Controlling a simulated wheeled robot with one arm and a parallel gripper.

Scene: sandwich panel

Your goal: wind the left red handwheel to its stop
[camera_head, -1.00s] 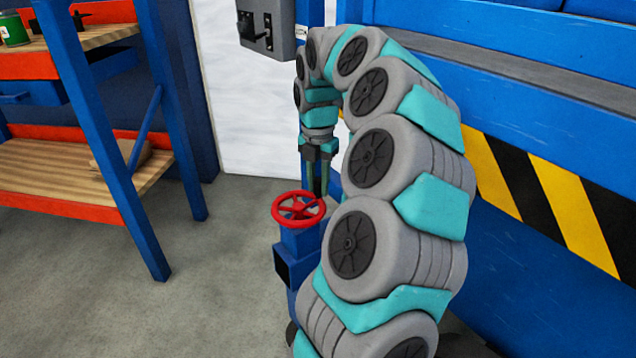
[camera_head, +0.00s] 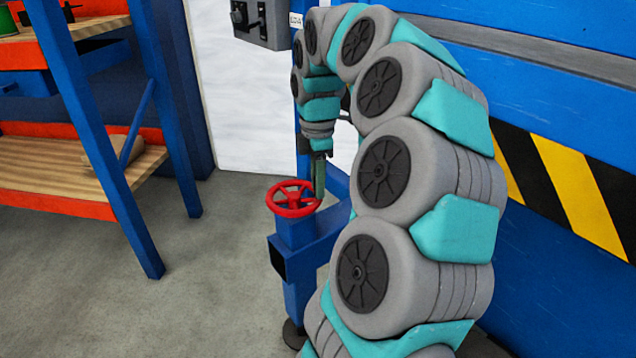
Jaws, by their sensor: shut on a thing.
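The red handwheel (camera_head: 293,199) lies flat on top of a blue valve stand (camera_head: 297,235). My gripper (camera_head: 319,192) points down at the wheel's right rim, with its fingers shut on that rim. The far finger and the exact grip are partly hidden. My arm arches over from the right and covers the space to the right of the stand, so a second wheel does not show.
A blue shelf frame (camera_head: 90,150) with wooden boards (camera_head: 62,174) stands at the left. A grey switch box (camera_head: 262,22) hangs behind. A blue wall with black-and-yellow stripes (camera_head: 577,195) stands close on the right. The grey floor (camera_head: 215,270) left of the stand is clear.

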